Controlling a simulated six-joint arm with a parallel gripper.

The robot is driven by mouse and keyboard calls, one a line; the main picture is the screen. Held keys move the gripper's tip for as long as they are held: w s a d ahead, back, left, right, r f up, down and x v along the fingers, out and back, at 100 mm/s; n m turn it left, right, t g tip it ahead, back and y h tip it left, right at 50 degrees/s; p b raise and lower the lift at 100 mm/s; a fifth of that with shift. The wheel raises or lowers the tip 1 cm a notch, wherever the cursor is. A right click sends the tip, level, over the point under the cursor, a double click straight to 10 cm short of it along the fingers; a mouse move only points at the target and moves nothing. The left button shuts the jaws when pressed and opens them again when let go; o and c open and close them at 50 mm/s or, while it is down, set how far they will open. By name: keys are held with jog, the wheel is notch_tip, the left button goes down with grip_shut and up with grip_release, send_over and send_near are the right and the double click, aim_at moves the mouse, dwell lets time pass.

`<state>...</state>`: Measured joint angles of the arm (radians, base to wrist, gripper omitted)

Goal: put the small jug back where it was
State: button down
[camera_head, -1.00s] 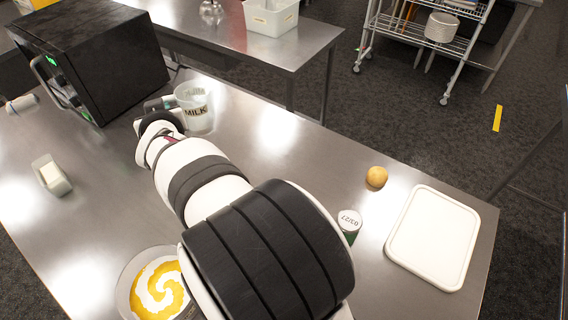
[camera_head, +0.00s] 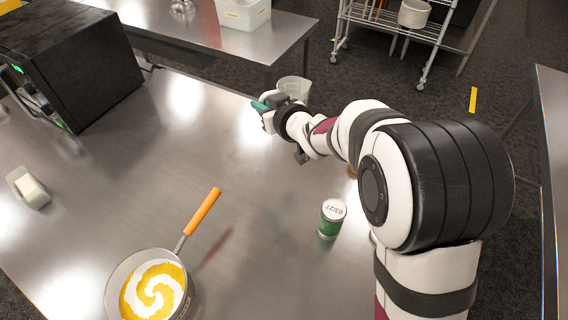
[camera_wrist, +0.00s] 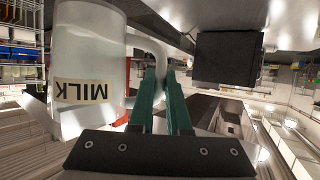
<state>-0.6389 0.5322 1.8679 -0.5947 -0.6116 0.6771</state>
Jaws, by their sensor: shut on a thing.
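The small jug (camera_head: 294,87) is translucent white and sits beyond my gripper (camera_head: 268,102), near the far edge of the steel table in the head view. It is partly hidden by my gripper. In the wrist view the jug (camera_wrist: 88,60) fills the left side, its MILK label upside down in the picture. My gripper's green fingers (camera_wrist: 164,82) are shut on the jug's handle (camera_wrist: 158,52). I cannot tell whether its base touches the table.
A pan (camera_head: 113,287) with a yellow and white swirl and an orange handle lies at the front left. A green can (camera_head: 331,222) stands near the middle. A black oven (camera_head: 75,60) and a butter dish (camera_head: 30,188) are at the left.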

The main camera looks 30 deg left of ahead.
jog(key=w+d+f, duration=0.3)
jog(key=d+f, duration=0.5)
jog(key=d, duration=0.1)
jog(key=shift+m, duration=0.3)
jog(key=shift+s+a+f, duration=0.5)
jog(key=shift+a+f, duration=1.3)
jog(key=shift+a, duration=0.1)
jog(key=shift+s+a+f, duration=0.5)
jog(key=shift+a+f, duration=1.3)
jog(key=shift+a, duration=0.1)
jog(key=shift+s+a+f, duration=0.5)
jog(key=shift+a+f, duration=1.3)
jog(key=shift+a, duration=0.1)
jog(key=shift+f, duration=0.15)
jog(key=c, duration=0.9)
grip_release()
